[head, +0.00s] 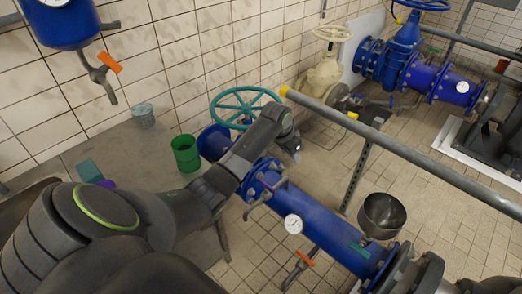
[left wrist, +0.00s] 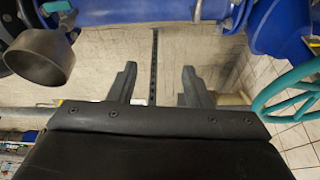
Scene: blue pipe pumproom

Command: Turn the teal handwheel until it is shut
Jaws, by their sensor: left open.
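The teal handwheel (head: 243,107) sits on a blue valve body beside the tiled wall in the head view, partly covered by my left arm. My left gripper (head: 292,152) is just right of and below the wheel, apart from it. In the left wrist view my left gripper (left wrist: 159,84) is open, with nothing between its fingers. The teal handwheel (left wrist: 262,102) shows there at the right edge, clear of the fingers and cut off by the frame. My right gripper is not in view.
A blue pipe (head: 318,222) with a gauge runs below my gripper. A grey rail (head: 400,152) crosses to the right. A metal bowl (head: 382,214) is near the pipe. A green cup (head: 186,154) and grey cup (head: 144,116) stand on the bench. A cream valve (head: 326,72) stands behind.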

